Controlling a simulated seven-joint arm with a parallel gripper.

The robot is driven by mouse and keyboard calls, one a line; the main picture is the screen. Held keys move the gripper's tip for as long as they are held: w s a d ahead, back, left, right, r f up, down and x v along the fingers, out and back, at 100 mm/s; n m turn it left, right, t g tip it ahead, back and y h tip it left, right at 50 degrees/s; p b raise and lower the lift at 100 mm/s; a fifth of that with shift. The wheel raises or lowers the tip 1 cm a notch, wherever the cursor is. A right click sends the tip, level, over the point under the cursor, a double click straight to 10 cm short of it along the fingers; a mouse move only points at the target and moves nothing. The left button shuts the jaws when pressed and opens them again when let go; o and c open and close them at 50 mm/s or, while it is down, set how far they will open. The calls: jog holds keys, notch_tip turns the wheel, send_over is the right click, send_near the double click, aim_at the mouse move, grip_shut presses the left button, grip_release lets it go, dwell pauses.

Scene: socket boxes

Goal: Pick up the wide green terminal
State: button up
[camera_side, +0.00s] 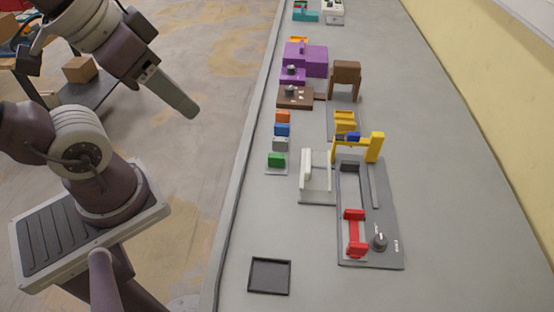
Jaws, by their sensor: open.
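A green block (276,160), which looks like the wide green terminal, sits at the near end of a short row on the bench. A grey block (280,144), a blue block (282,130) and an orange block (282,117) stand behind it in the same row. My gripper (190,108) is up to the left of the row, over the floor side of the bench edge. It is open and well apart from the green block, with nothing seen in it. The gap between its fingers is hard to see from this side.
Right of the row stands a white fixture (317,190), then a grey plate (385,245) with red clamps (355,235) and a yellow bracket (374,147). Purple boxes (306,60) and a brown stand (345,72) are farther back. A dark tray (270,290) lies in front. The bench between tray and row is clear.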

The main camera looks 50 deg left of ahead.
jog(key=m+g, duration=0.5)
jog(key=m, duration=0.4)
send_over(281, 155)
notch_tip(281, 155, down, 21)
jog(key=shift+f, duration=0.2)
jog(key=shift+g, duration=0.3)
notch_tip(281, 155, down, 9)
jog(key=shift+r, duration=0.1)
jog(key=shift+s, duration=0.1)
grip_shut()
